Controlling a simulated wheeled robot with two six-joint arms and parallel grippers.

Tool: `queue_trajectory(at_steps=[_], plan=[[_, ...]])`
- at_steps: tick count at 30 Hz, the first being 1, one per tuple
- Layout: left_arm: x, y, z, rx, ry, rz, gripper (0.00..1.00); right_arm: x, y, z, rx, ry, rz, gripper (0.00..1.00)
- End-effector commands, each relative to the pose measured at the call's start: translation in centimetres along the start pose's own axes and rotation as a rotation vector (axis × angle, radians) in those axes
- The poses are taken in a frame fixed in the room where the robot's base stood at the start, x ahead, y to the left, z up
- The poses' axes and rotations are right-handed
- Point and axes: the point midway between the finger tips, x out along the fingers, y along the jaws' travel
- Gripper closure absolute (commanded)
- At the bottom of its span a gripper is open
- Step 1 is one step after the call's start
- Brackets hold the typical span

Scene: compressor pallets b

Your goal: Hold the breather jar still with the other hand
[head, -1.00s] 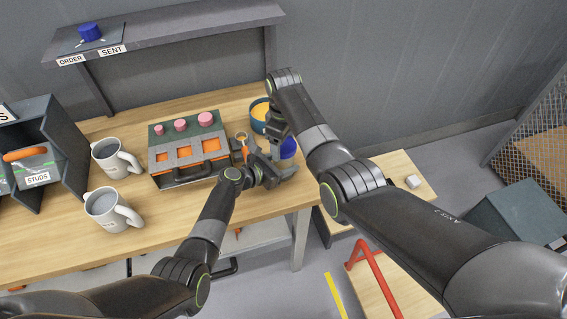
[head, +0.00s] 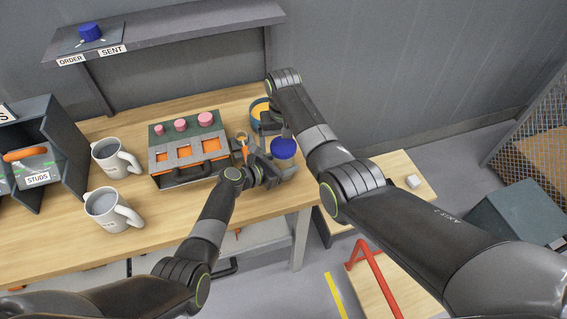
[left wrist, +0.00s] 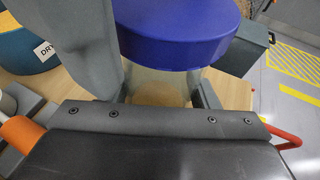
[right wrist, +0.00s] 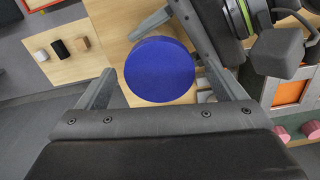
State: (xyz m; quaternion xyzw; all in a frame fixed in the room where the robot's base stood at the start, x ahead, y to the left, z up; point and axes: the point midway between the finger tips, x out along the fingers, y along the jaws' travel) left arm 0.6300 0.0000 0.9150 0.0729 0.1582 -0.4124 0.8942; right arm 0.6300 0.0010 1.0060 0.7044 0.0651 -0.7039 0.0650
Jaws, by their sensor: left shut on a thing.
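The breather jar has a round blue lid (head: 284,148) and a clear body (left wrist: 160,85) with something tan low inside. It stands at the right end of the bench. My left gripper (head: 282,170) is shut on the jar's body, below the lid; in the left wrist view its fingers lie on either side of the body. My right gripper (head: 272,122) is just behind the lid in the head view. In the right wrist view its fingers (right wrist: 165,85) are apart, with the lid (right wrist: 160,70) showing between and beyond them. I cannot tell whether they touch it.
A dark round tub (head: 258,110) with orange-yellow contents stands close behind the jar. A case with pink knobs (head: 187,150) and two mugs (head: 112,158) (head: 108,208) are to the left. A lower wooden surface (head: 400,175) lies to the right.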

Motion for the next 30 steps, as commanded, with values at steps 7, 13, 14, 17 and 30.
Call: queue_trajectory(at_steps=[7,13,14,17,30], plan=[[0.0,0.0,0.0,-0.001,0.0,0.0,1.0,-0.4,0.0,0.0,-0.001,0.0,0.0,0.1],[0.0,0.0,0.0,-0.001,0.0,0.0,1.0,-3.0,0.0,-0.1,-0.001,0.003,0.0,0.1],[0.0,0.0,0.0,-0.001,0.0,0.0,1.0,-3.4,0.0,-0.1,-0.001,0.002,0.0,0.1],[0.0,0.0,0.0,-0.001,0.0,0.0,1.0,-4.2,0.0,0.0,-0.001,0.001,0.0,0.1],[0.0,0.0,0.0,-0.001,0.0,0.0,1.0,-4.7,0.0,0.0,-0.029,0.0,0.0,0.12]])
